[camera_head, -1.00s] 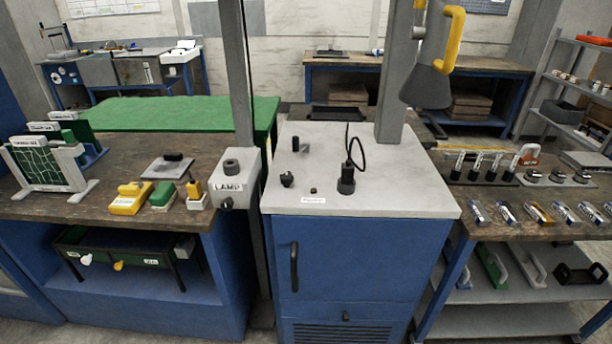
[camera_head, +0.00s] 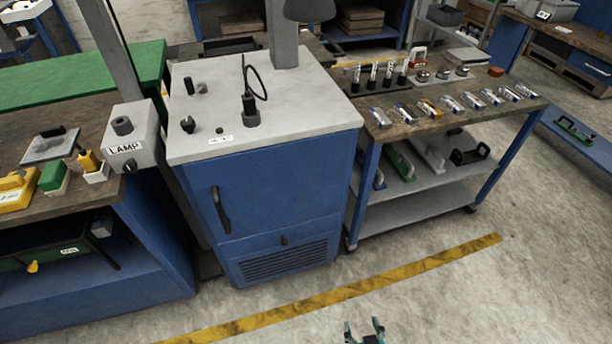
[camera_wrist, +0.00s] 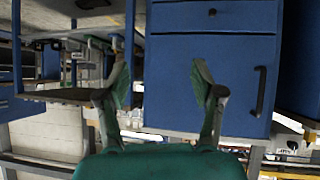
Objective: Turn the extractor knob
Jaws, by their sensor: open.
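A blue cabinet (camera_head: 262,190) with a light grey top stands left of centre in the head view. On its top are a dark knob (camera_head: 188,124), a smaller dark knob (camera_head: 220,131) beside a white label (camera_head: 221,140), and a black upright piece with a cable loop (camera_head: 250,108). The label is too small to read, so I cannot tell which is the extractor knob. A grey hood (camera_head: 310,10) is cut off at the top edge. My gripper (camera_head: 364,331) is at the bottom edge, well apart from the cabinet. In the wrist view my gripper (camera_wrist: 163,84) is open and empty, with the cabinet beyond, upside down.
A grey lamp box (camera_head: 131,137) adjoins the cabinet on the left, by a wooden bench. A trolley (camera_head: 428,195) with vials and several small items stands to the right. The floor in front, crossed by a yellow line (camera_head: 370,285), is clear.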

